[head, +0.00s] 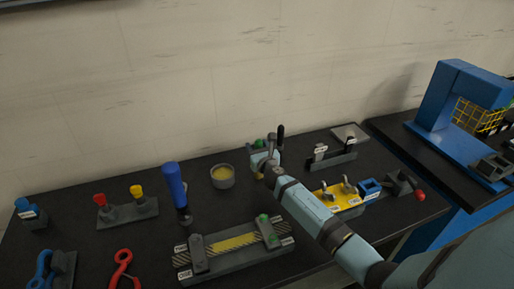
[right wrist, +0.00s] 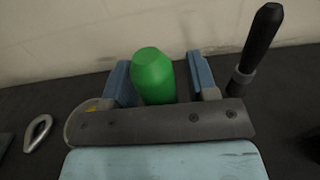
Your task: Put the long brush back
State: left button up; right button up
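My right gripper (head: 262,152) reaches over the table toward the back. In the right wrist view its two blue fingers (right wrist: 160,80) stand on either side of a green handle-like piece (right wrist: 153,75). Small gaps seem to show beside it, and its lower end is hidden by my gripper, so I cannot tell whether it is gripped. A tool with a black handle (head: 280,132) stands upright beside my gripper; it also shows in the right wrist view (right wrist: 262,38). I cannot tell which of these is the long brush. My left gripper is not in view.
A blue-handled tool (head: 175,187) stands left of a round cup (head: 222,176). A striped fixture (head: 235,250) lies in front. A yellow block (head: 338,199) and a grey rack (head: 332,158) sit right of my arm. A blue machine (head: 455,105) stands at far right.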

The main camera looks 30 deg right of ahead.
jog(key=shift+r, duration=0.15)
jog(key=shift+s, duration=0.3)
jog(key=v, duration=1.1)
jog(key=shift+s, duration=0.2)
